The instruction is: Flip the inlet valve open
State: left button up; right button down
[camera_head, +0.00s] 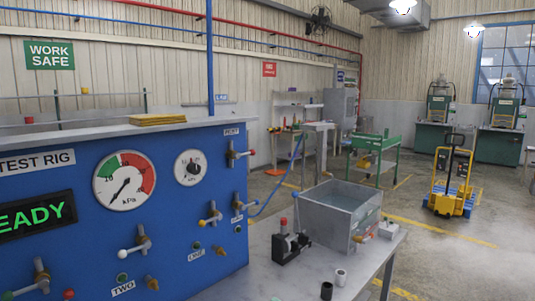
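A blue test rig panel (75,225) fills the left side. Several lever valves are mounted on it. Others are a blue-tipped valve (239,205), a yellow-tipped valve (211,217), a white-tipped valve (136,245) and a valve at the lower left (40,280). I cannot tell from the labels which one is the inlet valve. Neither of my grippers is in view.
The panel has a kPa gauge (124,180), a dial (190,167) and a display reading "EADY" (32,217). A blue hose (283,189) runs from its right edge. Right of it, a metal table (245,279) holds a water-filled tank (340,218) and a black red-topped device (288,246).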

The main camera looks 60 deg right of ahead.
aim_at(252, 152)
jog(key=k+l+z, duration=0.15)
jog(key=l+z, duration=0.8)
jog(key=l, duration=0.65)
jog(key=k+l, duration=0.1)
jog(key=l, duration=0.65)
jog(key=i+j+z, duration=0.2)
jog(key=z, duration=0.15)
jog(key=i+j+z, duration=0.1)
jog(key=j+z, duration=0.25)
